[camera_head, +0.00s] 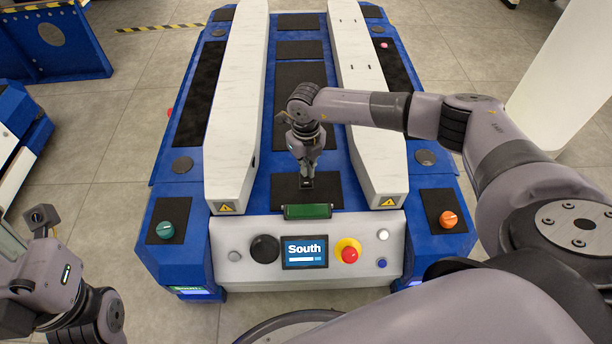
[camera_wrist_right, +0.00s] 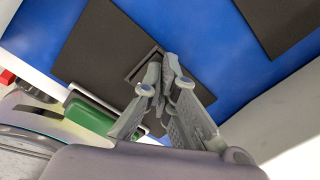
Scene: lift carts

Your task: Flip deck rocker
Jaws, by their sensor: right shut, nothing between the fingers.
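The deck rocker (camera_head: 306,184) is a small dark switch in a raised frame on a black panel of the blue cart deck, between two white rails. In the right wrist view its frame (camera_wrist_right: 141,66) shows beside the fingertips, which hide part of it. My right gripper (camera_head: 306,176) is shut and empty, pointing down right at the rocker. In the wrist view the closed fingertips (camera_wrist_right: 166,66) overlap the rocker's frame; I cannot tell whether they touch. Which way the rocker is tipped cannot be seen. Part of my left arm shows at lower left, its fingers out of sight.
The white rails (camera_head: 238,110) and (camera_head: 362,100) stand on both sides of my right gripper. A green bar (camera_head: 307,211) lies just in front of the rocker. The front panel has a "South" screen (camera_head: 305,252), a red button (camera_head: 348,252) and knobs. A white column (camera_head: 575,80) stands right.

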